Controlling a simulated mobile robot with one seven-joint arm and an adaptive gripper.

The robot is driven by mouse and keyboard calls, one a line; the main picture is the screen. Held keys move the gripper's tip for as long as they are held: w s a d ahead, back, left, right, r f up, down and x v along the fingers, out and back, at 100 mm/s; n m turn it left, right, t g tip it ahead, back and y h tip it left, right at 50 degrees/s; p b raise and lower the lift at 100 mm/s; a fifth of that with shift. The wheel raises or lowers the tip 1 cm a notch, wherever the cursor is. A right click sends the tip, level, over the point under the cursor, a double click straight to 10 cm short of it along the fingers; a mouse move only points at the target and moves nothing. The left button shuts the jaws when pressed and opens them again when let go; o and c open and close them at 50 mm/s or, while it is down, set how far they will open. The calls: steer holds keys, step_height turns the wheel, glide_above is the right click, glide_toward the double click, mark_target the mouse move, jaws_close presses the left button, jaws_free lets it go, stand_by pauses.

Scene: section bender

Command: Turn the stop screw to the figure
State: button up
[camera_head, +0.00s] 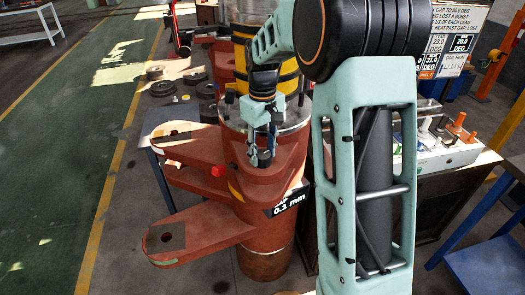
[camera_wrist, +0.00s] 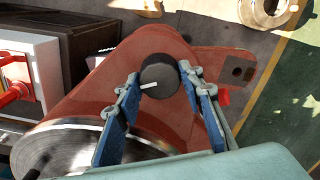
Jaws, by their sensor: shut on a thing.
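The stop screw (camera_wrist: 160,68) shows in the wrist view as a dark round head with a white pointer line, on the red-brown body of the machine (camera_wrist: 90,88). My gripper (camera_wrist: 160,80) has its two blue-padded fingers on either side of the head and is shut on it. In the head view my gripper (camera_head: 262,156) points down at the machine body (camera_head: 290,160), and the screw head is hidden there. A dark label (camera_head: 290,203) on the body reads "0.2 mm"; the word above it is partly hidden.
Red-brown arms (camera_head: 190,232) stick out left from the machine, with a red knob (camera_head: 217,171) between them. A notice board (camera_head: 458,40) with degree figures stands at the back right, partly hidden by my arm. A bench (camera_head: 455,150) is at the right. The green floor (camera_head: 60,140) is clear.

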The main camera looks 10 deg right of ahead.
mark_target(262, 154)
steer(key=shift+n, duration=0.4)
steer(key=o, duration=1.2)
steer(key=shift+c, duration=0.2)
step_height(262, 154, up, 12)
